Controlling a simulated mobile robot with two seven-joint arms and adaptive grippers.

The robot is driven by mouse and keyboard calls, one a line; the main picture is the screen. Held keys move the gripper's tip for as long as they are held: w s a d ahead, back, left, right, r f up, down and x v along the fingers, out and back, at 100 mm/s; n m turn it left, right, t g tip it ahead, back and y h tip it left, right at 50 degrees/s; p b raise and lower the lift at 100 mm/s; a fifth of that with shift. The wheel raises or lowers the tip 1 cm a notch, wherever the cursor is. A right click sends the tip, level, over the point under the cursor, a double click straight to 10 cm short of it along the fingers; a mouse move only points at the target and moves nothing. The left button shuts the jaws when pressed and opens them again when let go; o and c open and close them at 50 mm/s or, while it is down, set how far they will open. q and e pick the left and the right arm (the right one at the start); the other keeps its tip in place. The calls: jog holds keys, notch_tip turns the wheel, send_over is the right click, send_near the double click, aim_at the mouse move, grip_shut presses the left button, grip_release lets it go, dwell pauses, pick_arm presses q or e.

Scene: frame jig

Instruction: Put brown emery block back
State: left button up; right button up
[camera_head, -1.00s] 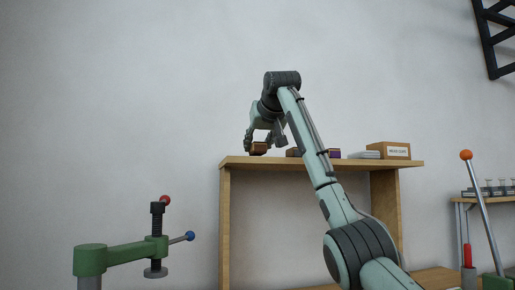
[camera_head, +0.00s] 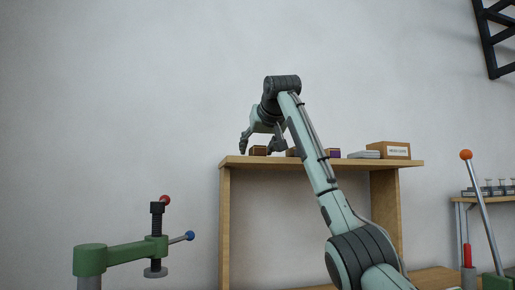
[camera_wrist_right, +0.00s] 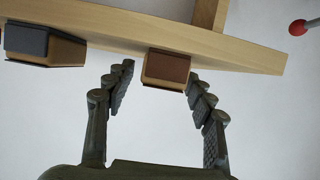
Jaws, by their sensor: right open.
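The brown emery block (camera_head: 258,150) sits on the wooden shelf top (camera_head: 236,160) near its left end. In the right wrist view the brown block (camera_wrist_right: 167,69) lies at the shelf edge, between and just beyond my open fingertips. My right gripper (camera_head: 260,142) is open around the block's place, its fingers (camera_wrist_right: 157,80) apart on either side with gaps to the block. My left gripper is not in view.
Another block with a dark grey face (camera_wrist_right: 42,45) lies along the same shelf. A purple block (camera_head: 335,153), a grey flat stack (camera_head: 364,155) and a labelled cardboard box (camera_head: 389,150) stand farther right. A green clamp (camera_head: 120,255) stands at lower left.

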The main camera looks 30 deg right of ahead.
jog(key=b+v, duration=0.1)
jog(key=v, duration=0.3)
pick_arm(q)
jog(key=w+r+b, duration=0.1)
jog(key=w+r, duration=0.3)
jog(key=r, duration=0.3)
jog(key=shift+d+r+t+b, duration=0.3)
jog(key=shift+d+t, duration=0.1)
pick_arm(e)
jog(key=v, duration=0.8)
